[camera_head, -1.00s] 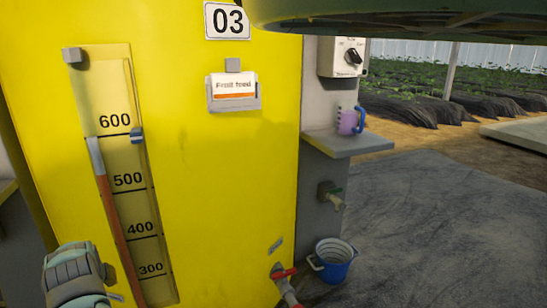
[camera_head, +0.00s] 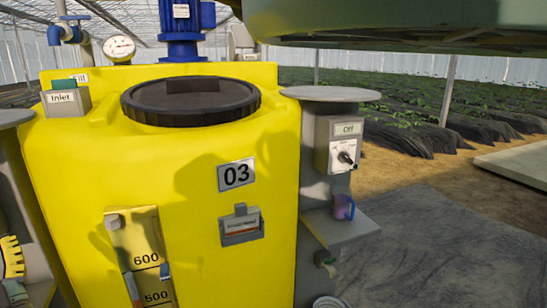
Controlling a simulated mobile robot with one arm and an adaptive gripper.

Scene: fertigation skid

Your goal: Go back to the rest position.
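The task names no object. My gripper's fingers are not in view. A small dark grey-green piece shows at the bottom left corner, and I cannot tell whether it is part of my arm. The yellow tank marked 03 (camera_head: 205,200) stands in front of me with a dark round lid (camera_head: 190,101) on top. Its level gauge (camera_head: 139,243) shows 600 and 500, and the lower part is cut off by the frame.
On the right post are a control box with a knob (camera_head: 336,143), a shelf (camera_head: 345,229) with a purple cup (camera_head: 344,207), and a tap (camera_head: 326,260). A blue motor (camera_head: 181,30) and a pressure gauge (camera_head: 119,48) stand behind the lid. Grey floor (camera_head: 430,255) lies open at right.

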